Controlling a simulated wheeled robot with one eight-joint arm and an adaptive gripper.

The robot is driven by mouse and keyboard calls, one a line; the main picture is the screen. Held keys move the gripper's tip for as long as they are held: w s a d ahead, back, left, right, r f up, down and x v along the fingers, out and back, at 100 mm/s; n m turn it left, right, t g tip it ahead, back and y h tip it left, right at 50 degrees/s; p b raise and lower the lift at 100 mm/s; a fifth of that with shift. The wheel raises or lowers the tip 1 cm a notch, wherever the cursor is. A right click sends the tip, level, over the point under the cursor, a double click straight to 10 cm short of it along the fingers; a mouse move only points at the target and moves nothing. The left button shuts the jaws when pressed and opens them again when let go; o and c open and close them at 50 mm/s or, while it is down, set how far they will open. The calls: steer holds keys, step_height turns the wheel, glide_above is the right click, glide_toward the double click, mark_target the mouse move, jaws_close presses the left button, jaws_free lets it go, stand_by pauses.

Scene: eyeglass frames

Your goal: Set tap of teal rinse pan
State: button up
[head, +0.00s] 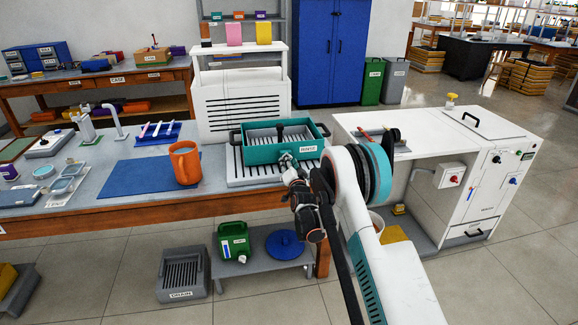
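The teal rinse pan (262,156) stands on a white slatted drainer (232,177) at the right end of the workbench. It has black side handles, a label on its front wall and a slatted inside with a dark upright piece (279,134). My arm reaches in from the lower right. My gripper (287,162) is at the pan's front wall, just left of the label. The tap cannot be made out clearly; my gripper and wrist cover that part of the wall. The fingers are too small to tell whether they are open, shut or touching anything.
An orange jug (185,164) stands left of the pan by a blue mat (140,178). A white slotted unit (238,105) rises behind. A white cabinet (470,165) stands to the right. Below are a green container (233,241), a blue lid (285,244) and a grey drain crate (182,275).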

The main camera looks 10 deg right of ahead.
jaws_close()
steer(key=shift+n, duration=0.3)
steer(key=n, duration=0.3)
steer(key=shift+n, duration=0.4)
steer(key=n, duration=0.4)
steer(key=shift+a, duration=0.1)
steer(key=n, duration=0.5)
steer(key=shift+n, duration=2.3)
